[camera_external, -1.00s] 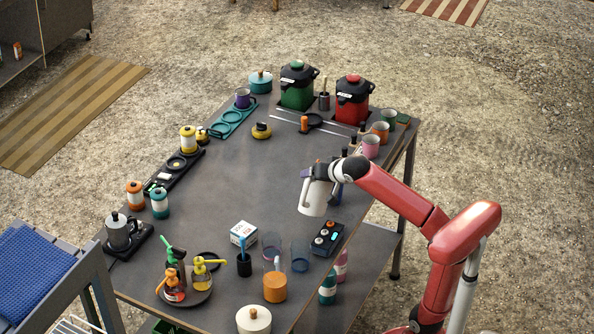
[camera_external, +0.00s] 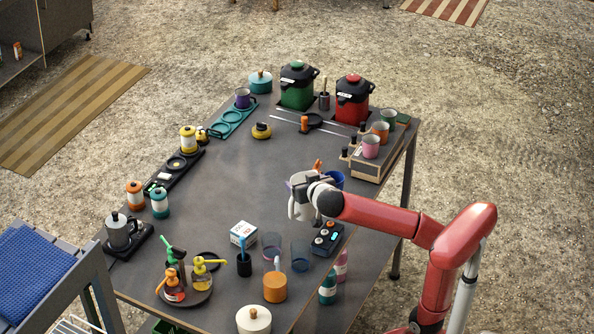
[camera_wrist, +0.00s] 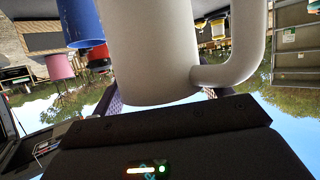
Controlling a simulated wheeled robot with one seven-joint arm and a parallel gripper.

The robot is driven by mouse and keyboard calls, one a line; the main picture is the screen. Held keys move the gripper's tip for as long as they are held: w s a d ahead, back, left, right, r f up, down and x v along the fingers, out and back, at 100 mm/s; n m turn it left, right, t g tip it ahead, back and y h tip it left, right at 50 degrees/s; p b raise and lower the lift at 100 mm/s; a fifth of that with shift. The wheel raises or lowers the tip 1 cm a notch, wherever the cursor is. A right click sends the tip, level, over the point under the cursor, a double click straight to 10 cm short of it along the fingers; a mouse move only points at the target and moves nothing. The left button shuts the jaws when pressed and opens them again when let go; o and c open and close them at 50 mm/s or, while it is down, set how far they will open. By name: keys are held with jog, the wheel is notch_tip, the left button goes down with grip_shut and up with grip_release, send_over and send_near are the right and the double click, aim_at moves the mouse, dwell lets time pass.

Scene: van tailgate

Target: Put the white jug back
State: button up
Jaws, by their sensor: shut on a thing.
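The white jug (camera_external: 299,203) is held above the right part of the dark table (camera_external: 215,215). My gripper (camera_external: 312,196) comes in from the right and is shut on it. In the wrist view the jug (camera_wrist: 150,55) fills the upper middle, with its handle curving out on the right. My gripper's fingers (camera_wrist: 160,98) show at both sides of its lower part. The jug's far side is hidden, and the gripper covers part of it in the external view.
A blue cup (camera_external: 336,179) stands close behind my gripper. Clear vessels with coloured rims (camera_external: 300,257), a dark button box (camera_external: 327,239) and a white box (camera_external: 243,233) stand in front. The table's middle is clear.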

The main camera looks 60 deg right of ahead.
jog(key=w+d+r+n+p, duration=0.1)
jog(key=w+d, duration=0.1)
jog(key=w, duration=0.6)
jog(key=w+d+r+p, duration=0.1)
jog(key=w+d+r, duration=0.15)
jog(key=w, duration=0.45)
notch_tip(320, 180, down, 8)
jog(key=b, duration=0.2)
jog(key=shift+w+f+t+y, duration=0.2)
jog(key=shift+w+t+y, duration=0.1)
jog(key=shift+t, duration=0.1)
jog(key=shift+f, duration=0.15)
jog(key=o, duration=1.7)
